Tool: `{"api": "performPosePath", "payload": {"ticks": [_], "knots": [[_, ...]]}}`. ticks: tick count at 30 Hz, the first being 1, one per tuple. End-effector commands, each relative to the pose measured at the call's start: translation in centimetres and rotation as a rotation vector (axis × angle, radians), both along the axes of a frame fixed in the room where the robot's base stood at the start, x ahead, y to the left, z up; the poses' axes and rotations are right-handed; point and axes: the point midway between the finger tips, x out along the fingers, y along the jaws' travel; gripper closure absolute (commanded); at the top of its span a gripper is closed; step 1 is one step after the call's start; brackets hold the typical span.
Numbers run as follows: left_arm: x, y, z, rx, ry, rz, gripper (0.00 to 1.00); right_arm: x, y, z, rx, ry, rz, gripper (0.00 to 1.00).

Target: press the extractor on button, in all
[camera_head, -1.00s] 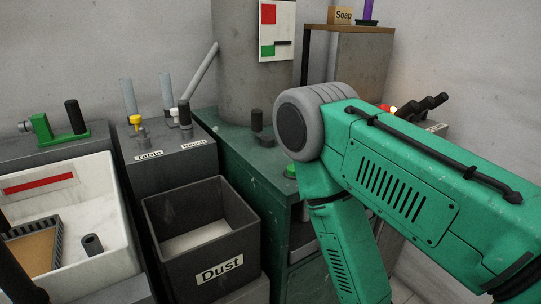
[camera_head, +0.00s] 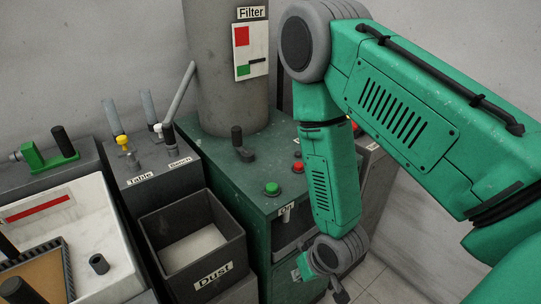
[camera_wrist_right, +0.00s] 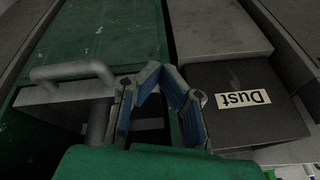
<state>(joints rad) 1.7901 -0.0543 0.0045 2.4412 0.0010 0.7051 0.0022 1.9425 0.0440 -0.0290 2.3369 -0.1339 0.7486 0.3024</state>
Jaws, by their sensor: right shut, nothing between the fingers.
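My left gripper is not in view.
A dark "Dust" bin (camera_head: 195,240) stands left of the cabinet. A grey unit (camera_head: 150,165) with yellow and white taps is behind the bin. A white basin (camera_head: 110,240) is at the far left. A black-handled lever (camera_head: 240,145) stands on the cabinet top.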

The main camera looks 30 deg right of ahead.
Motion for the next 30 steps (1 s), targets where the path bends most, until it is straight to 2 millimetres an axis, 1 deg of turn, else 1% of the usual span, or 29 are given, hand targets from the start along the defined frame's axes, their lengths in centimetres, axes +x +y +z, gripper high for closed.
{"api": "performPosePath", "payload": {"ticks": [1,5,6,9,12,15,18,21,30], "knots": [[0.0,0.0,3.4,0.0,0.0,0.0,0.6,1.7,-0.2,4.2,0.018,-0.039,-0.031,1.0],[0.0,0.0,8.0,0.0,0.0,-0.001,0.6,5.7,-0.6,10.8,0.071,-0.13,-0.11,1.0],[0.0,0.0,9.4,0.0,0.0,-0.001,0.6,7.1,-0.8,12.9,0.091,-0.161,-0.135,1.0],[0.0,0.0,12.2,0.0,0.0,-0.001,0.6,10.5,-1.3,18.0,0.146,-0.239,-0.198,1.0],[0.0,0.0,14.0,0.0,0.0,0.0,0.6,13.3,-1.6,21.9,0.196,-0.307,-0.247,1.0],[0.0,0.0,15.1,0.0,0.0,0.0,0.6,15.3,-2.0,24.8,0.236,-0.355,-0.28,1.0],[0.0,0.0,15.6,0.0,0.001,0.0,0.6,16.5,-2.3,26.4,0.263,-0.384,-0.303,1.0],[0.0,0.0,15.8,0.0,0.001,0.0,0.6,17.0,-2.5,27.1,0.276,-0.397,-0.312,1.0],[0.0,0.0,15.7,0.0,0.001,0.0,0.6,17.0,-2.5,27.0,0.277,-0.399,-0.313,1.0]]}}
